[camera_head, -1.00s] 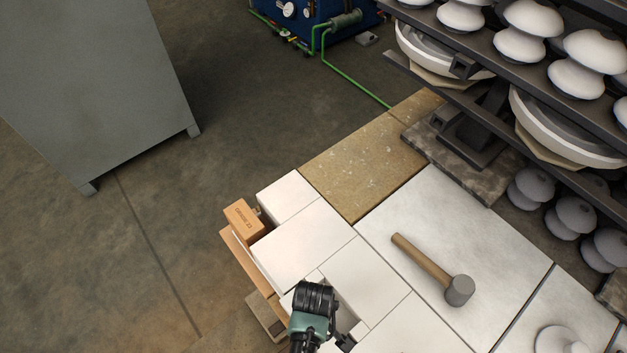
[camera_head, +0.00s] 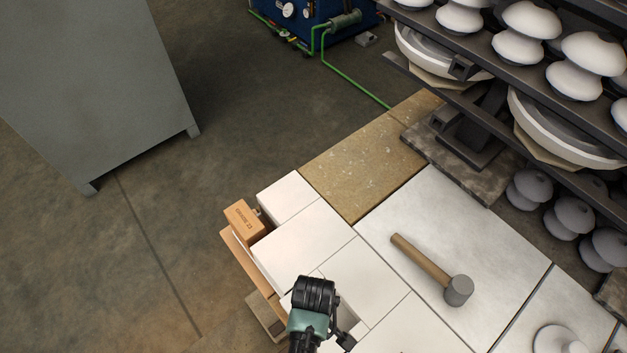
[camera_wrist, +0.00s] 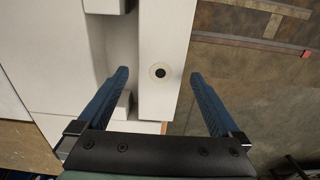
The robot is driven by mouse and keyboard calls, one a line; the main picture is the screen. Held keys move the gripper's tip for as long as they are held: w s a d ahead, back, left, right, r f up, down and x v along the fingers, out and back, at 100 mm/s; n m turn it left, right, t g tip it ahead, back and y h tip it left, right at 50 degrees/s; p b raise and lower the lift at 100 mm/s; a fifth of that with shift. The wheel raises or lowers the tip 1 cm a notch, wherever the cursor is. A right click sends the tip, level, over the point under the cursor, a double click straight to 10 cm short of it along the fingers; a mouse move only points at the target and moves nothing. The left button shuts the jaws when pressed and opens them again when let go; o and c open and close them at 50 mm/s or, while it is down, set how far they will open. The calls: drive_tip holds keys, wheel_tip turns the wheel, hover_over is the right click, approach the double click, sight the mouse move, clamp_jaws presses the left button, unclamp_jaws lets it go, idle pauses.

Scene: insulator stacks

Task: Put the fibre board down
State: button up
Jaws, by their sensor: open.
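In the wrist view, a white board (camera_wrist: 165,50) with a small dark round mark lies between and beyond the two blue fingers of my gripper (camera_wrist: 158,76). The fingers are spread wide, with a gap visible on the left side of the board; nothing is gripped. I cannot tell for certain that this is the fibre board. In the head view, the end of my arm (camera_head: 314,294) is over the near left part of the white blocks (camera_head: 305,245), and my fingers are mostly hidden there.
A mallet (camera_head: 432,270) lies on a pale slab (camera_head: 480,240) to the right. An orange-brown brick (camera_head: 243,217) sits at the left edge. A speckled tan slab (camera_head: 365,170) is beyond. A rack of insulators (camera_head: 530,45) stands at the right.

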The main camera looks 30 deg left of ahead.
wheel_tip(320, 180, up, 9)
drive_tip(key=w+a+r+m+t+y, duration=0.15)
drive_tip(key=w+r+m+t, duration=0.45)
drive_tip(key=w+r, duration=1.05)
drive_tip(key=w+d+r+t, duration=0.1)
drive_tip(key=w+r+t, duration=0.3)
drive_tip(key=r, duration=0.4)
drive_tip(key=w+d+r+t, duration=0.1)
drive_tip(key=w+r+t, duration=0.2)
drive_tip(key=r, duration=0.5)
drive_tip(key=s+d+r+m+t, duration=0.1)
drive_tip(key=d+r+m+t, duration=0.2)
drive_tip(key=r, duration=0.9)
drive_tip(key=s+d+r+m+t, duration=0.1)
drive_tip(key=d+r+m+t, duration=0.3)
drive_tip(key=r, duration=0.8)
drive_tip(key=s+d+r+m+t+h, duration=0.1)
drive_tip(key=s+d+r+t, duration=0.1)
drive_tip(key=s+r+t, duration=0.5)
drive_tip(key=s+r, duration=0.3)
drive_tip(key=r, duration=0.4)
drive_tip(key=shift+s+r+p, duration=0.35)
drive_tip(key=shift+r, duration=0.05)
drive_tip(key=shift+f+h, duration=0.1)
drive_tip(key=shift+h, duration=0.15)
